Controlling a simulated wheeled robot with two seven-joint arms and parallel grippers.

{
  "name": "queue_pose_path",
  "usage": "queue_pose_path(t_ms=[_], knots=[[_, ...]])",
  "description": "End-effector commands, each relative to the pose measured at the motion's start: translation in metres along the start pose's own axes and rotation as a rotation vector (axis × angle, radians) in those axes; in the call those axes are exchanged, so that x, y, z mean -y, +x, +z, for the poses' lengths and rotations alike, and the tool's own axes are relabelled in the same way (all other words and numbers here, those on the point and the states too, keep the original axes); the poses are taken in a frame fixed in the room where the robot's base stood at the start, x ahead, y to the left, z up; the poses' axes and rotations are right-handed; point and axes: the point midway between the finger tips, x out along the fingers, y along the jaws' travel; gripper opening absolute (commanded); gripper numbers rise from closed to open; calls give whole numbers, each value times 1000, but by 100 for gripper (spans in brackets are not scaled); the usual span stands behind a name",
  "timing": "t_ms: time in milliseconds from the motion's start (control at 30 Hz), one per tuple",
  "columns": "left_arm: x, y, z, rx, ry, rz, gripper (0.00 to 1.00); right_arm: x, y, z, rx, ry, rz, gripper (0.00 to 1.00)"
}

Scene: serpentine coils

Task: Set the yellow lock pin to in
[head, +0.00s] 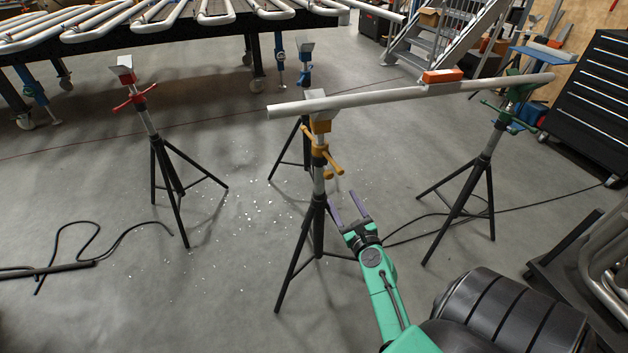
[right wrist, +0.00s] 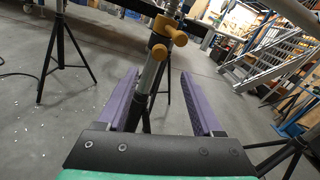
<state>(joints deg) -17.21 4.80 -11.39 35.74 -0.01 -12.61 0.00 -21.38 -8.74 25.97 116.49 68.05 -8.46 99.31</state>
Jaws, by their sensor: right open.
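The yellow-fitted stand is a black tripod with a grey post; its yellow collar (head: 319,150) has short yellow knobs (head: 336,168) sticking out. I cannot tell which is the lock pin or whether it is in. In the right wrist view the knobs (right wrist: 177,36) show ahead, above the fingertips. My right gripper (head: 346,203) is open and empty, its purple fingers below and slightly right of the collar in the head view. In the right wrist view the post passes between the fingers (right wrist: 160,76) in the picture, apparently beyond them. My left gripper is out of view.
A long grey pipe (head: 380,97) rests on the yellow and green (head: 515,92) stands, with an orange level (head: 443,76) on it. A red stand (head: 137,98) is at left, a blue-fitted stand (head: 305,75) behind. White bits and black cables lie on the floor.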

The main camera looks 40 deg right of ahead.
Motion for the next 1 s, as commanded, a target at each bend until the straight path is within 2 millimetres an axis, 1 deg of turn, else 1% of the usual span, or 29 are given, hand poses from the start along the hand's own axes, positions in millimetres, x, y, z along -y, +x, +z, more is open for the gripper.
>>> queue_pose_path(t_ms=[33, 133, 300, 400, 533, 767, 800, 867, 900, 967, 1000], knots=[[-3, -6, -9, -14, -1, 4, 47, 1, 13, 5, 4, 2, 0, 68], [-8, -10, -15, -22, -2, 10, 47, 0, 41, 5, 3, 0, 1, 68], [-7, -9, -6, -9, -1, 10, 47, -1, 86, 2, 2, -3, 2, 68], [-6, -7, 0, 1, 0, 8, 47, -1, 106, 0, 1, -3, 2, 68], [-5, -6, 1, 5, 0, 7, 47, -1, 119, 0, 0, -4, 3, 68], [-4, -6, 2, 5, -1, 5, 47, -2, 121, 0, -1, -4, 3, 68], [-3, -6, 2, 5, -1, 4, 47, -2, 121, 0, -1, -4, 3, 64], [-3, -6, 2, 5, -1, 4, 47, -2, 121, 0, -1, -5, 3, 41], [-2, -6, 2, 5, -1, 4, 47, -2, 121, 0, -1, -5, 3, 25], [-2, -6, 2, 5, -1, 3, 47, -2, 121, 0, -1, -5, 3, 2], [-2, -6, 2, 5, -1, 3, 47, -2, 121, 0, -1, -5, 3, 0]])
